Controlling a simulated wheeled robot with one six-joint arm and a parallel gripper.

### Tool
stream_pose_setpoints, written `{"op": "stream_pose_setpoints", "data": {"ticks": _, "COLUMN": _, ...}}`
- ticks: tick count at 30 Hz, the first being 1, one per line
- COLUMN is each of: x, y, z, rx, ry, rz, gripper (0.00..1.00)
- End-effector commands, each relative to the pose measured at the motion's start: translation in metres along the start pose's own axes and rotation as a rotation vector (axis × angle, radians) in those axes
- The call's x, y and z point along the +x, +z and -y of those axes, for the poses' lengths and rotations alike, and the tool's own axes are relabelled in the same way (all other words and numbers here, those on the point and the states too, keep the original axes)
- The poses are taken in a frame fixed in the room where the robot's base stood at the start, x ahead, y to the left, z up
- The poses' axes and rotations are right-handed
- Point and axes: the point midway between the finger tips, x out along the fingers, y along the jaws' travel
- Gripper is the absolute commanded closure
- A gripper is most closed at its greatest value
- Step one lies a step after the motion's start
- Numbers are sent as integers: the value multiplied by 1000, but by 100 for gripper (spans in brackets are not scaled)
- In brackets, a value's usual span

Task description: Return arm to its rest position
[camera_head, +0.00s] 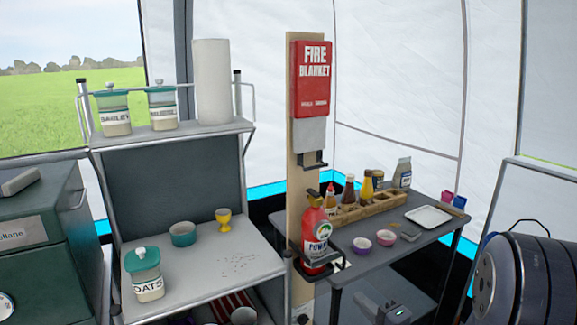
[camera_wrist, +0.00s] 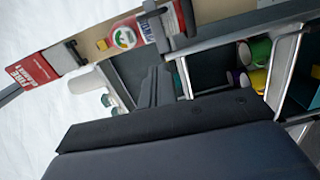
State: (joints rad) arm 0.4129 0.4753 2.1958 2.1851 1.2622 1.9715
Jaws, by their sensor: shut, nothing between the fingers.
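My gripper (camera_wrist: 156,88) shows in the wrist view, its dark fingers close together with nothing between them. The broad dark body of my wrist fills the lower part of that view. My gripper is in the air, apart from the shelf unit and the wooden post seen beyond it. The head view does not show my gripper, so its place relative to the counter there cannot be told.
A wooden post holds a red fire blanket case (camera_head: 313,80) and a red bottle (camera_head: 315,232). Left is a shelf unit (camera_head: 180,135) with jars and a paper roll (camera_head: 212,82). Right is a grey table (camera_head: 410,235) with bottles, bowls and a white tray (camera_head: 428,216).

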Motion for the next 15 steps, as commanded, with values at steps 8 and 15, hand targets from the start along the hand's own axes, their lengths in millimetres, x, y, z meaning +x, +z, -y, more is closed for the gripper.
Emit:
{"op": "stream_pose_setpoints", "data": {"ticks": 8, "x": -41, "y": 2, "z": 0, "rx": 0, "ry": 0, "rz": 4, "gripper": 100}}
{"op": "stream_pose_setpoints", "data": {"ticks": 15, "x": -33, "y": 11, "z": -20, "rx": -211, "ry": -17, "rz": -98, "gripper": 100}}
